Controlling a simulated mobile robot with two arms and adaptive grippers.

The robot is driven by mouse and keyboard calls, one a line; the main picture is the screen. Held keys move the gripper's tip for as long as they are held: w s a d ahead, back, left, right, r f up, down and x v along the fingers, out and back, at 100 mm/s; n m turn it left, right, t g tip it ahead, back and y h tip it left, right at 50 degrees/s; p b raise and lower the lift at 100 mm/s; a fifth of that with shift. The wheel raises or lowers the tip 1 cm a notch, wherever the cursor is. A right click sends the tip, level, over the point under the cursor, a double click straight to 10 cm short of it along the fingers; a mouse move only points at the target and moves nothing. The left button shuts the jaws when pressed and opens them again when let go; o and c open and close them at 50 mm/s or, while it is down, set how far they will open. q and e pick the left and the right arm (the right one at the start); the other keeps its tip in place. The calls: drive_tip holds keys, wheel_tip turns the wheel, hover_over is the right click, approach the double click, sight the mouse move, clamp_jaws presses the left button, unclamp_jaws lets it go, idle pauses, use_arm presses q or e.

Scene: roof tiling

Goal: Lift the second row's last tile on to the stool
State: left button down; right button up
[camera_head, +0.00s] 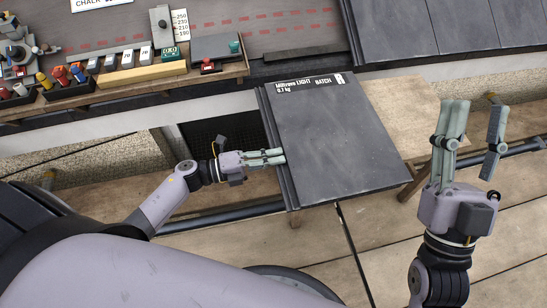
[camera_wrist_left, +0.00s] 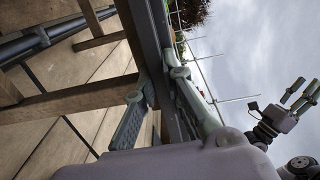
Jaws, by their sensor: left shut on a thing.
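A dark grey tile (camera_head: 335,135) with a white "LIGHT BATCH 0.1 kg" label lies flat over a wooden stool (camera_head: 409,108). It covers most of the stool top and reaches past its left side; whether it rests fully on the wood is hard to tell. My left gripper (camera_head: 280,157) is shut on the tile's left edge. In the left wrist view the tile's dark edge (camera_wrist_left: 150,40) runs between the fingers, with the stool's wooden bars (camera_wrist_left: 75,98) beside it. My right gripper (camera_head: 472,130) is open and empty, right of the tile, fingers pointing up the picture.
A ledge at the upper left holds coloured-handled tools (camera_head: 62,78), white labelled blocks (camera_head: 128,58) and a wooden strip (camera_head: 115,76). Dark tiles (camera_head: 450,25) lie on the roof at the upper right. A dark pipe (camera_head: 225,215) runs behind the stool above plank flooring (camera_head: 400,255).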

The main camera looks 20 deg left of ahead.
drive_tip(key=shift+s+r+t, duration=0.3)
drive_tip(key=shift+s, duration=0.2)
use_arm(q)
drive_tip(key=c, duration=2)
unclamp_jaws()
drive_tip(key=o, duration=0.4)
drive_tip(key=shift+f, duration=0.1)
drive_tip(key=v, duration=0.7)
drive_tip(key=shift+a, duration=0.25)
use_arm(e)
drive_tip(key=shift+w+f, duration=0.35)
drive_tip(key=shift+w, duration=0.15)
use_arm(q)
drive_tip(key=shift+s, duration=0.15)
use_arm(e)
drive_tip(key=shift+g, duration=0.4)
